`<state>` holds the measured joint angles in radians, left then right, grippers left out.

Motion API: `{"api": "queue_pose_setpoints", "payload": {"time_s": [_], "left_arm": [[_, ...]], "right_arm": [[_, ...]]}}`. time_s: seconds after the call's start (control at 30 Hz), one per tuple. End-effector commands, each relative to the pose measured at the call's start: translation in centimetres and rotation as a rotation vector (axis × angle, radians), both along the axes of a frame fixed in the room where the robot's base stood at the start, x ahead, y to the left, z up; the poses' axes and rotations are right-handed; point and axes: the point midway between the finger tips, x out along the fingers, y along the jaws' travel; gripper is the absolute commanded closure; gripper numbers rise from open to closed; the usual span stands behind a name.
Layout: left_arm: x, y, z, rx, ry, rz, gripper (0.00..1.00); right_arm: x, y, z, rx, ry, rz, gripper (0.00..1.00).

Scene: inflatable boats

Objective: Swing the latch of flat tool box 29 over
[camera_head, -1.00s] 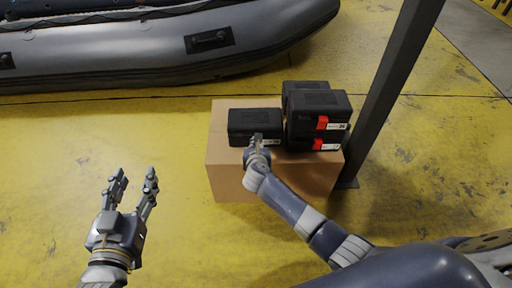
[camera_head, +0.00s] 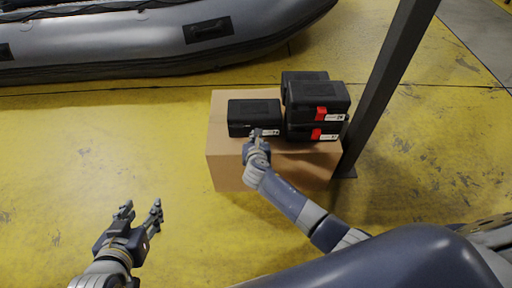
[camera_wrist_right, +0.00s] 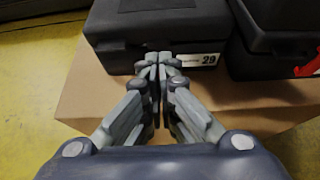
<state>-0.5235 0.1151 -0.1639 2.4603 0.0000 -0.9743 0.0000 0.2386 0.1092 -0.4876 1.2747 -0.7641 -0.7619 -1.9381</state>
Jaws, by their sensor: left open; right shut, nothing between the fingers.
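Flat tool box 29 (camera_head: 253,113) is a black case lying on the left part of a cardboard box's top in the head view. In the right wrist view its front (camera_wrist_right: 165,30) shows a white label reading 29. My right gripper (camera_head: 256,133) is shut and empty, with its fingertips at the middle of the case's front face; in the right wrist view the fingertips (camera_wrist_right: 158,60) sit just left of the label. They cover the latch area, so I cannot see the latch or tell whether they touch it. My left gripper (camera_head: 139,212) is open and empty, low over the floor.
The cardboard box (camera_head: 227,168) bears the cases. Stacked black cases with red latches (camera_head: 315,95) stand right of box 29. A dark post (camera_head: 385,90) rises at the right. A grey inflatable boat (camera_head: 130,45) lies behind. Yellow floor is clear at left.

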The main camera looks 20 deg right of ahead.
Motion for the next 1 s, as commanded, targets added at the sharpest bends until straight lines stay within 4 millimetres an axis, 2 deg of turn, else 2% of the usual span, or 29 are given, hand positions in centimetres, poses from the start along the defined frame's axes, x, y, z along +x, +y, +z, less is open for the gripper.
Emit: {"api": "queue_pose_setpoints", "payload": {"time_s": [0.5, 1.0], "left_arm": [[-4.0, 1.5, -3.0, 0.051, 0.233, 0.017, 0.53], [-8.4, 2.9, -4.9, 0.096, 0.444, 0.034, 0.53]], "right_arm": [[-1.1, 0.3, 0.5, -0.001, 0.0, 0.0, 1.0], [-2.2, 0.6, 1.0, -0.001, -0.001, 0.0, 1.0]]}}
